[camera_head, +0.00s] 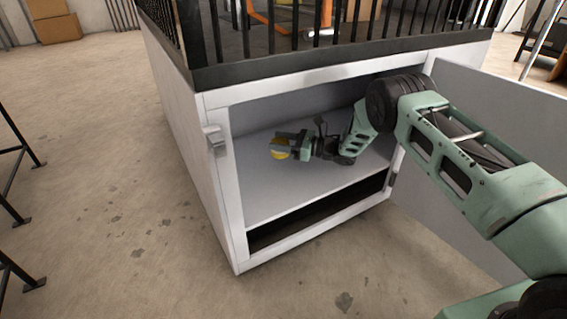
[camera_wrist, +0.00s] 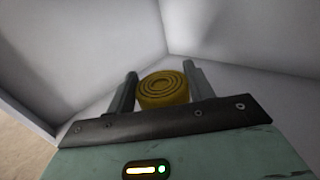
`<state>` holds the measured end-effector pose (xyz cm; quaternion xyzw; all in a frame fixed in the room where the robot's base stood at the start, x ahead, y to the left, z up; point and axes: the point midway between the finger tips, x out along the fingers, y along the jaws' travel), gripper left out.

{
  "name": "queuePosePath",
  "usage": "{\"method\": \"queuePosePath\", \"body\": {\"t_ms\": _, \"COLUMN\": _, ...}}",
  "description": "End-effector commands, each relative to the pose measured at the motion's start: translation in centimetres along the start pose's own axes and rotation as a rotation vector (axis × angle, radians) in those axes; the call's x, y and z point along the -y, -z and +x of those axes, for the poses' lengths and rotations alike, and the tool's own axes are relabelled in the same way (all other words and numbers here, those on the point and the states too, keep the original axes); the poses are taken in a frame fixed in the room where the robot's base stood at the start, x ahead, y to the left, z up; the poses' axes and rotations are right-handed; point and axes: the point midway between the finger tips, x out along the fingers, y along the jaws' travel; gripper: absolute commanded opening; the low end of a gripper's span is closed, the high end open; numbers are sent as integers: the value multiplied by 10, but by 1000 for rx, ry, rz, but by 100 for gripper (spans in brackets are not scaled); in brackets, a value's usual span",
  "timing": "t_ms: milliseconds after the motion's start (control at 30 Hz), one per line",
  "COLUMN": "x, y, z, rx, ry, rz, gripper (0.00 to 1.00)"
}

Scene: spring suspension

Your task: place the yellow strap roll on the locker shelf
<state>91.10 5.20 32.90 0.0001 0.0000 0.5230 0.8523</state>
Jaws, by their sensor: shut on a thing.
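The yellow strap roll (camera_wrist: 163,88) is between the two fingers of my gripper (camera_wrist: 160,88) in the wrist view, its coiled round face showing. In the head view the yellow strap roll (camera_head: 280,153) shows at the tip of my gripper (camera_head: 281,147), inside the open white locker. The fingers are shut on the roll. The pale locker shelf (camera_head: 300,195) lies below the roll. I cannot tell whether the roll touches the shelf.
The locker door (camera_head: 490,120) stands open on the right, close to my arm. A latch (camera_head: 215,139) sits on the left front post. A dark gap (camera_head: 320,212) lies under the shelf. The shelf is otherwise bare. Black railings (camera_head: 330,40) stand on top.

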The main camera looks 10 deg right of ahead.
Motion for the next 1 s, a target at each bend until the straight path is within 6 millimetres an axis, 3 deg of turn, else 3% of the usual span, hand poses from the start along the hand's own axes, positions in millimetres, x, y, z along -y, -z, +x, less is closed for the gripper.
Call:
{"method": "queuePosePath", "body": {"t_ms": 33, "x": 0, "y": 17, "z": 0, "rx": 1, "ry": 1, "rz": 0, "gripper": 25}}
{"method": "queuePosePath", "body": {"t_ms": 433, "x": 0, "y": 64, "z": 0, "rx": 1, "ry": 1, "rz": 0, "gripper": 25}}
{"method": "queuePosePath", "body": {"t_ms": 667, "x": 0, "y": 65, "z": 0, "rx": -1, "ry": 1, "rz": 1, "gripper": 25}}
{"method": "queuePosePath", "body": {"t_ms": 700, "x": 0, "y": 66, "z": 0, "rx": -2, "ry": 1, "rz": 2, "gripper": 58}}
{"method": "queuePosePath", "body": {"t_ms": 767, "x": 0, "y": 66, "z": 0, "rx": -2, "ry": 1, "rz": 2, "gripper": 74}}
{"method": "queuePosePath", "body": {"t_ms": 1000, "x": 0, "y": 65, "z": 0, "rx": -1, "ry": 1, "rz": 1, "gripper": 74}}
